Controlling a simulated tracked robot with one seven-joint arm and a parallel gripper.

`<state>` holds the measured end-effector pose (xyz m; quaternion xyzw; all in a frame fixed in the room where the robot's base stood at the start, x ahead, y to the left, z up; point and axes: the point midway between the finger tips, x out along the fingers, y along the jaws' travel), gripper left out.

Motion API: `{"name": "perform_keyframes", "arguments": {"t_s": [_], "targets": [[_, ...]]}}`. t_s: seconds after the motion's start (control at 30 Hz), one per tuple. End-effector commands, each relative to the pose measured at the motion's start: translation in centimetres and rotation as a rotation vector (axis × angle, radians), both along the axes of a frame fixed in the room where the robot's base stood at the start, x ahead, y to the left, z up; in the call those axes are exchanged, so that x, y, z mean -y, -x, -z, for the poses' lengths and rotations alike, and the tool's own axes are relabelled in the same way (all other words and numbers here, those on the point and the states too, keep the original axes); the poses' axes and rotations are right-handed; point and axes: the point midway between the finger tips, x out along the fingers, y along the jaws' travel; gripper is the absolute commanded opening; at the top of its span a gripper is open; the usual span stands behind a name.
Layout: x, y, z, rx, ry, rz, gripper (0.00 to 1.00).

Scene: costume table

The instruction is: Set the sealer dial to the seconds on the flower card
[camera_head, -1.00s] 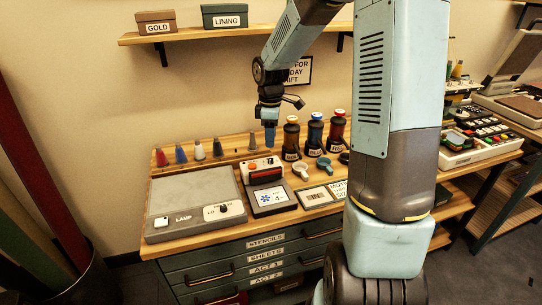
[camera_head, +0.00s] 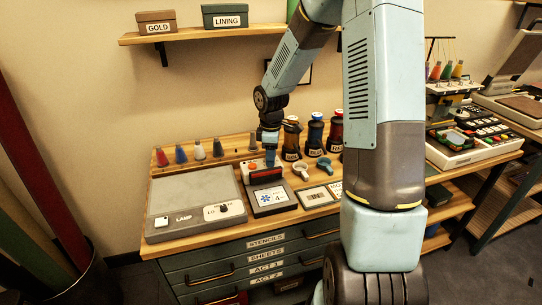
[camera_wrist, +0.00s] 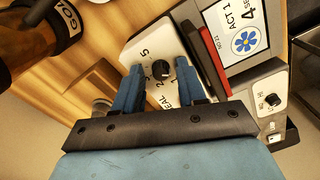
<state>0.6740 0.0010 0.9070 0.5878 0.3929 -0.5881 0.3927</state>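The sealer (camera_head: 250,168) stands on the bench with its white top, red button and dark bar. Its black dial knob (camera_wrist: 161,69) shows in the wrist view on a white panel with digits such as 2 and 5 and a partly hidden SEAL label. The flower card (camera_wrist: 240,36) reads ACT 1 with a 4 and a blue flower; it also lies before the sealer in the head view (camera_head: 270,197). My gripper (camera_wrist: 159,67) points down over the panel, fingers apart on either side of the knob. I cannot tell whether they touch it. In the head view my gripper (camera_head: 270,163) hides the dial.
A lamp panel (camera_head: 190,200) with its own knob lies left of the sealer. Several colored cones stand behind it. Labelled bottles (camera_head: 291,138) stand close on the right, one marked GOLD (camera_wrist: 40,35) near my gripper. Small scoops (camera_head: 302,168) lie before them.

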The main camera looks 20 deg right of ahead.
Motion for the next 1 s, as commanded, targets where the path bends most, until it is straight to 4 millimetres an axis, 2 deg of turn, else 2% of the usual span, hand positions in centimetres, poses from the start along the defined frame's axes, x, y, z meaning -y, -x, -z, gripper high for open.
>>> {"name": "perform_keyframes", "arguments": {"t_s": [0.07,0.4,0.77,1.0], "targets": [[0.00,0.00,-0.01,0.000,0.000,0.000,0.33],[0.00,-0.03,-0.04,0.001,0.000,0.000,0.00],[-0.05,-0.07,-0.07,0.002,0.000,0.029,0.00],[-0.09,-0.10,-0.09,0.003,0.000,0.152,0.00]]}}
